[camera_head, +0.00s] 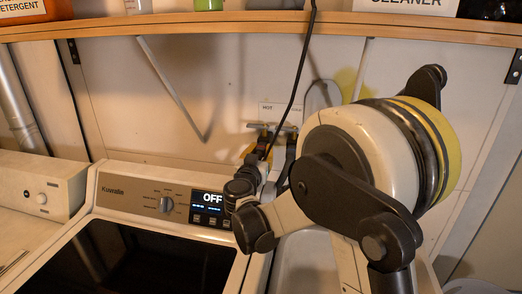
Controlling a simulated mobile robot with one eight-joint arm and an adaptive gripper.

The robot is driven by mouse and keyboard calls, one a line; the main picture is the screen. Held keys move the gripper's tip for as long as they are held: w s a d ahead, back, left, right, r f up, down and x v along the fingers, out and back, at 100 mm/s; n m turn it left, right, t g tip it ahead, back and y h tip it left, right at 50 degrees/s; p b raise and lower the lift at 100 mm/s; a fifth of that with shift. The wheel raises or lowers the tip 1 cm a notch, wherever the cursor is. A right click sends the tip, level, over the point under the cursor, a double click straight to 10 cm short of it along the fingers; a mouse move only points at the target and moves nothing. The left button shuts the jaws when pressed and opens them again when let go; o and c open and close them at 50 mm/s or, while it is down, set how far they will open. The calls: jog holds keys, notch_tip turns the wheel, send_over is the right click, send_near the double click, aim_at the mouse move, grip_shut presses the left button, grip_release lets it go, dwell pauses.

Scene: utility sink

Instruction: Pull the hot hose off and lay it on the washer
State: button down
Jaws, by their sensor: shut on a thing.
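My gripper (264,150) is at the wall taps, just below the HOT label (267,108), and is shut on what appears to be the end of the hot hose. My own arm and wrist hide most of the hose and its joint with the tap, so I cannot tell whether the hose is still on the tap. The washer (130,196), white with a dark lid and a display reading OFF, stands at the left below the taps.
A wooden shelf (180,24) with bottles and boxes runs across the top. A thin black cord (300,75) hangs from above in front of the wall. Another white appliance (35,190) stands at the far left. The washer's dark lid (140,262) looks clear.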

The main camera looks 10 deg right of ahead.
aim_at(260, 153)
jog(key=shift+s, duration=0.15)
jog(key=shift+v, duration=2.8)
jog(key=shift+a+b, duration=0.1)
jog(key=shift+b, duration=0.25)
